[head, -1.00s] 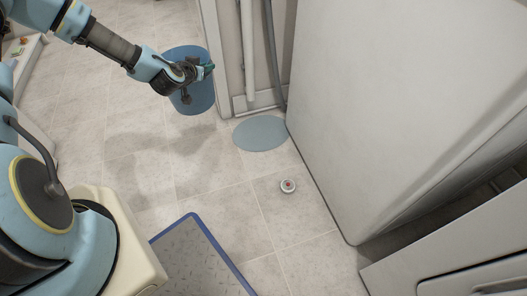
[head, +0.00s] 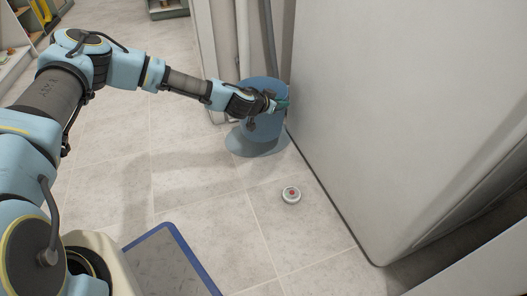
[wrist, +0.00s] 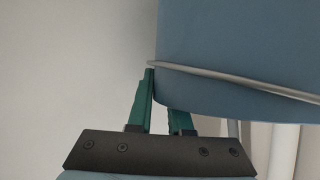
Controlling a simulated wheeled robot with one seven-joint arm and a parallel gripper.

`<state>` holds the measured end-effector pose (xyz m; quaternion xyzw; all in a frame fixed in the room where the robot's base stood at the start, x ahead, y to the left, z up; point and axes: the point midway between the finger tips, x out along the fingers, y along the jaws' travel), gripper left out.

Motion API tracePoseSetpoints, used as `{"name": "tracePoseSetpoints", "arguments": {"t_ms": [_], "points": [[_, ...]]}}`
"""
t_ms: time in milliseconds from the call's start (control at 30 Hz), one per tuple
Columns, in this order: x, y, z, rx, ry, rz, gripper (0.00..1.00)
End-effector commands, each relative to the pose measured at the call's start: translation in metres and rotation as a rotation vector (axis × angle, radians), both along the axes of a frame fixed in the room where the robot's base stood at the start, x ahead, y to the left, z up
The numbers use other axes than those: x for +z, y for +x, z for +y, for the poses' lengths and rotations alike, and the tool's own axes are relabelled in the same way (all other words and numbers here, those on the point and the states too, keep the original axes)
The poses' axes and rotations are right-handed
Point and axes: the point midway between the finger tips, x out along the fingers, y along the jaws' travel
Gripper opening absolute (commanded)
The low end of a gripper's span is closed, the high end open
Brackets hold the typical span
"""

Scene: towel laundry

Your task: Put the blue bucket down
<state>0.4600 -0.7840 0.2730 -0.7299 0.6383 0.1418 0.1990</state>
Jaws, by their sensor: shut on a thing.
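The blue bucket (head: 262,124) is upright in the head view, beside the white appliance. It also fills the upper right of the wrist view (wrist: 240,50), with its thin pale handle (wrist: 225,80) across it. My gripper (head: 280,104) is at the bucket's near side, and its green fingers (wrist: 157,100) are shut on the bucket. The right finger is partly hidden behind the bucket in the wrist view. The bucket is over a flat blue-grey oval mat (head: 238,146) on the floor. I cannot tell whether its base touches the mat.
The large white appliance (head: 390,110) stands close to the right of the bucket. Pipes (head: 243,40) run down the wall behind. A small round white-and-red object (head: 291,195) lies on the floor in front. The tiled floor at left is clear.

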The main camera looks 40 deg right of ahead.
Motion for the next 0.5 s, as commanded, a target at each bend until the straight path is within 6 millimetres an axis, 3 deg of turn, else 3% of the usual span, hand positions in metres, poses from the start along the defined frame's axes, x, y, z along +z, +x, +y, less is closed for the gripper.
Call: {"name": "tracePoseSetpoints", "arguments": {"t_ms": [200,500], "points": [[-0.043,-0.001,-0.001,0.001,0.0,0.005,0.0],[-0.07,-0.001,-0.001,0.0,0.001,0.001,0.0]]}}
